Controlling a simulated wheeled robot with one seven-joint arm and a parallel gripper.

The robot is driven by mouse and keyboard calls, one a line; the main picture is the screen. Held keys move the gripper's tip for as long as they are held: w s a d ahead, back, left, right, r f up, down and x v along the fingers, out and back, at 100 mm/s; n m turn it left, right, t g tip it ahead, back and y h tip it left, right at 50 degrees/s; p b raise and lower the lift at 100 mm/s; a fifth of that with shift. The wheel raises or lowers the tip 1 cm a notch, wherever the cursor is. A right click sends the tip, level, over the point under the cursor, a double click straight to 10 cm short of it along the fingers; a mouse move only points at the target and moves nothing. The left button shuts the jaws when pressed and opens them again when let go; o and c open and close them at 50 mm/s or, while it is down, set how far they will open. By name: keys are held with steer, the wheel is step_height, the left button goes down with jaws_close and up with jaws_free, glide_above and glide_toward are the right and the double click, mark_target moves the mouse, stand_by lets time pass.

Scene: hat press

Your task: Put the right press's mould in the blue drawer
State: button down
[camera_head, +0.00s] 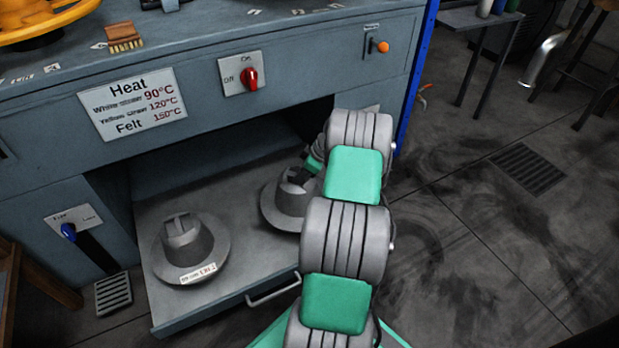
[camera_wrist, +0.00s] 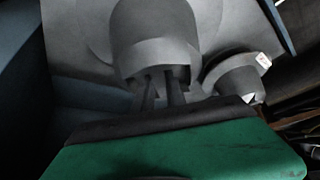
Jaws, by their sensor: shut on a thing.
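A grey hat-shaped mould (camera_head: 285,203) is at the right side of the open drawer (camera_head: 238,262), partly hidden by my arm. My gripper (camera_head: 303,174) reaches it from above and behind my arm links, its fingertips mostly hidden. In the wrist view, my gripper's two fingers (camera_wrist: 163,92) are shut on this mould (camera_wrist: 155,35) at its raised block. I cannot tell whether its brim touches the drawer floor. A second grey mould (camera_head: 188,247) with a white and red label sits upright in the drawer's left part. It also shows in the wrist view (camera_wrist: 232,76).
The press cabinet (camera_head: 300,100) overhangs the drawer's back, and a blue post (camera_head: 412,95) stands at its right corner. The drawer handle (camera_head: 272,290) juts out in front. A blue-knobbed lever (camera_head: 69,232) is at left. The floor (camera_head: 470,260) at right is clear.

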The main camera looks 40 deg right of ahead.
steer(key=shift+w+d+f+b, duration=0.1)
steer(key=shift+w+f+b, duration=0.2)
steer(key=shift+w+f, duration=0.5)
steer(key=f, duration=0.1)
steer(key=f+b, duration=0.2)
steer(key=shift+w+f, duration=0.15)
steer(key=shift+w, duration=0.1)
steer(key=c, duration=1.8)
jaws_free()
steer(key=shift+s+f, duration=0.1)
steer(key=shift+f, duration=0.15)
steer(key=o, duration=0.4)
steer(key=shift+r, duration=0.1)
steer(key=shift+o, duration=0.2)
